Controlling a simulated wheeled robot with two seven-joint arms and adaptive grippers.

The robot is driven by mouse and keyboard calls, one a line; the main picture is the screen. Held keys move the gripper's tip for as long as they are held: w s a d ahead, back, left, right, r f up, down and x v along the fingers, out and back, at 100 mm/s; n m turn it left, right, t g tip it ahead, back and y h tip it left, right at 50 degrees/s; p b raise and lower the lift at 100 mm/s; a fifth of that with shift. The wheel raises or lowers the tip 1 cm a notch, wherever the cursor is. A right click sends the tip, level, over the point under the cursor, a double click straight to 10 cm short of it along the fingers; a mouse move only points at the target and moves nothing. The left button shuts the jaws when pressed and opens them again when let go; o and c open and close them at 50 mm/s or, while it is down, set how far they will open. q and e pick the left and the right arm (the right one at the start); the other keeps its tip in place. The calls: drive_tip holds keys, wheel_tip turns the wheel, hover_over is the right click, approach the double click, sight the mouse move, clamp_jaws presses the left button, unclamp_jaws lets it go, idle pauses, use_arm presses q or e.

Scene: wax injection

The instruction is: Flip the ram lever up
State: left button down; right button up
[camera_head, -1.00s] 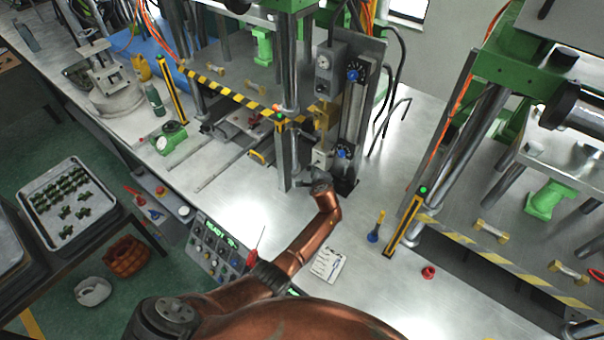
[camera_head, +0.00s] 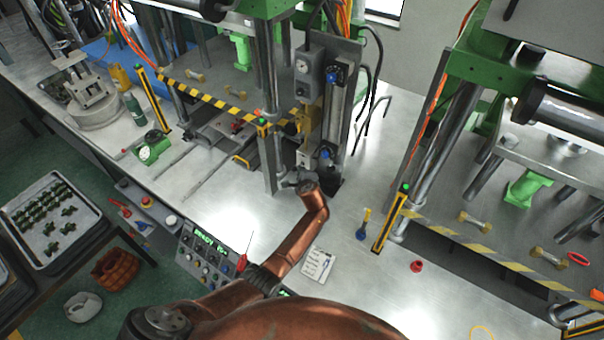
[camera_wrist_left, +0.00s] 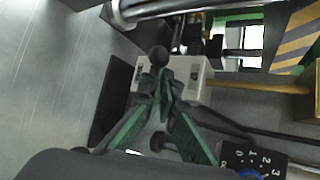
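My left gripper (camera_head: 292,184) is at the foot of the upright panel on the middle press, at the end of my copper arm. In the left wrist view, its green-padded fingers (camera_wrist_left: 160,84) form a narrow V with the tips close together. A black ball knob (camera_wrist_left: 158,56), which looks like the end of the ram lever, sits just beyond the tips, in front of a pale block (camera_wrist_left: 196,78). The lever's stem is hidden by the fingers, so I cannot tell whether it is between them. A second dark round part (camera_wrist_left: 158,142) shows between the fingers. My right gripper is not in view.
A grey gauge box (camera_head: 309,68) and a blue knob (camera_head: 325,155) are on the panel. A press post (camera_head: 268,160) stands close left of the gripper. A control panel (camera_head: 204,250) and notepad (camera_head: 318,264) lie nearer. The bench right of the notepad is mostly clear.

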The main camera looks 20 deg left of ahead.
use_arm(q)
drive_tip(key=v, duration=1.2)
drive_tip(key=shift+a, duration=0.1)
